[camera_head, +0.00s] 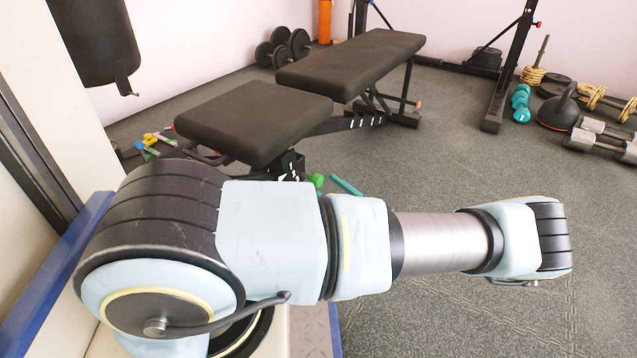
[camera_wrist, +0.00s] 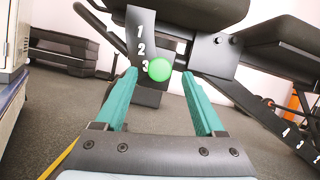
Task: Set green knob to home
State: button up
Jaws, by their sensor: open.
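A round green knob (camera_wrist: 159,69) sits on the dark bench bracket (camera_wrist: 141,38), beside the white numeral 3, with 1 and 2 above it. In the head view the green knob (camera_head: 316,180) shows just beyond my arm, under the bench seat (camera_head: 258,118). My gripper (camera_wrist: 160,76) is open, with its two teal fingers pointing at the bracket. The knob appears between the fingertips in the wrist view. Whether the fingers reach around it or stop short of it, I cannot tell. A teal finger (camera_head: 346,185) also shows in the head view, while the rest of the gripper is hidden behind my arm.
The bench has a longer back pad (camera_head: 350,62) and a slanted numbered bar (camera_wrist: 270,112) to the right. Dumbbells (camera_head: 283,47), a kettlebell (camera_head: 560,110) and weight plates lie around the floor. Open grey floor (camera_head: 440,150) extends right of the bench.

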aim_at(321, 183)
jog(key=shift+b+x, duration=0.35)
jog(key=shift+x, duration=1.9)
grip_shut()
